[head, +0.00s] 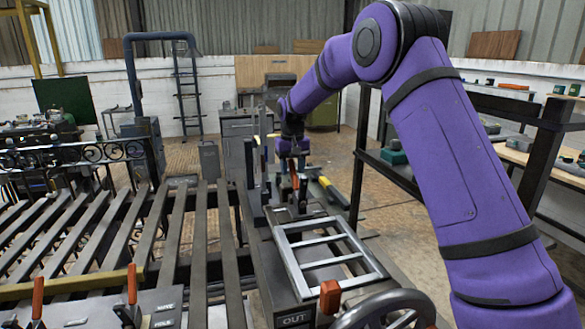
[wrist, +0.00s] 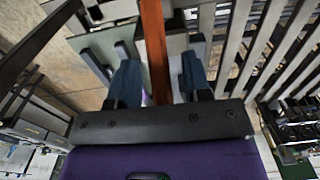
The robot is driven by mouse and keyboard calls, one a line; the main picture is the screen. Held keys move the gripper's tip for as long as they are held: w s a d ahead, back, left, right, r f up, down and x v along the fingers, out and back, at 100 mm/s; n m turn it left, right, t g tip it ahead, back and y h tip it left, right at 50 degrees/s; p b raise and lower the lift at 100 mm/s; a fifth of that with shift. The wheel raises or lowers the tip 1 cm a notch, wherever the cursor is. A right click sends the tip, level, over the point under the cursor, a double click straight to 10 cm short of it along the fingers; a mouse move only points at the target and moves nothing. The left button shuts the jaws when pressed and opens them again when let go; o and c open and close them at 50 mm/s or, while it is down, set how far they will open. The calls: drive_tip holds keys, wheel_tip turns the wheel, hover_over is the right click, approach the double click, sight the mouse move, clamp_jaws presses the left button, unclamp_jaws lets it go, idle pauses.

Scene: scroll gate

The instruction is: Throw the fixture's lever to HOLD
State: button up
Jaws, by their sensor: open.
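My gripper (head: 294,164) is at the far end of the metal frame bench in the head view. It points down over a small upright red lever handle (head: 295,181). In the wrist view, my gripper (wrist: 160,66) is open. Its two blue fingers stand on either side of a long orange-red handle (wrist: 155,40), with a gap showing on both sides. I cannot tell how deep the handle sits between the fingers. No HOLD mark is readable in either view, and the lever's base is partly hidden.
A silver ladder-like frame (head: 328,254) lies nearer, with an orange-handled lever (head: 330,297), an OUT plate (head: 294,319) and a handwheel (head: 385,311). More red levers (head: 132,284) stand at the lower left beside the slatted bed (head: 202,240). A dark shelf rack (head: 360,150) stands right of my gripper.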

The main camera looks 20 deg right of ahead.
sight(294, 174)
clamp_jaws()
drive_tip(key=shift+s+r, duration=0.1)
drive_tip(key=shift+s+r+t, duration=0.35)
drive_tip(key=shift+s+t, duration=0.15)
drive_tip(key=shift+t, duration=0.3)
drive_tip(key=shift+s+r+t, duration=0.25)
drive_tip(key=shift+s+t, duration=0.25)
drive_tip(key=shift+t, duration=0.1)
drive_tip(key=shift+s+r+t, duration=0.25)
drive_tip(key=shift+s+t, duration=0.25)
drive_tip(key=shift+t, duration=0.1)
drive_tip(key=s+t, duration=0.2)
drive_tip(key=t, duration=0.1)
drive_tip(key=shift+s+r, duration=0.2)
drive_tip(key=shift+r, duration=0.05)
drive_tip(key=shift+s+t, duration=0.7)
drive_tip(key=shift+t, duration=0.2)
drive_tip(key=shift+s, duration=0.1)
